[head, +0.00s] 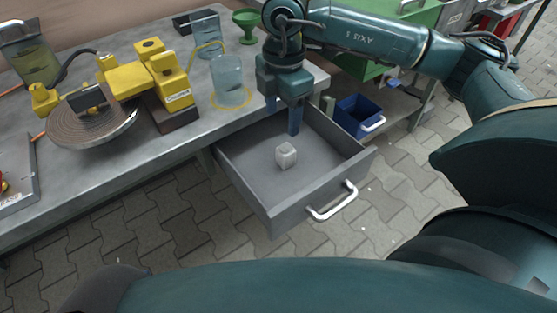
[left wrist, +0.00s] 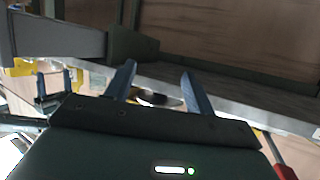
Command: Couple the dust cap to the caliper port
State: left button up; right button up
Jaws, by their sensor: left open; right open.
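The yellow caliper (head: 150,75) sits on the bench at the left, beside a round brake disc (head: 92,130). A black hose runs to its left end; I cannot make out which part is the port. A small pale grey block-like piece (head: 286,155) lies in the open drawer; I cannot tell if it is the dust cap. My right gripper (head: 295,132) is open and points down over the drawer's back part, behind the pale piece and apart from it. My left gripper (left wrist: 158,68) shows only in the left wrist view, open, with nothing between its fingers.
The grey drawer (head: 262,208) is pulled out, with a handle (head: 333,203) in front. A clear beaker (head: 228,78) and a green funnel (head: 246,22) stand on the bench. A blue bin (head: 358,117) is right of the drawer. Paved floor is free in front.

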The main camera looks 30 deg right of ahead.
aim_at(283, 150)
jog(key=shift+d+r, duration=0.1)
jog(key=shift+d, duration=0.1)
pick_arm(q)
jog(key=shift+s, duration=0.1)
pick_arm(e)
notch_tip(283, 150, down, 7)
jog(key=shift+f+b, duration=0.2)
jog(key=shift+b, duration=0.55)
pick_arm(q)
jog(key=shift+w+d+f+m+t, duration=0.1)
jog(key=shift+w+f+m+t, duration=0.2)
jog(key=shift+w+t, duration=0.15)
pick_arm(e)
jog(key=shift+f, duration=0.35)
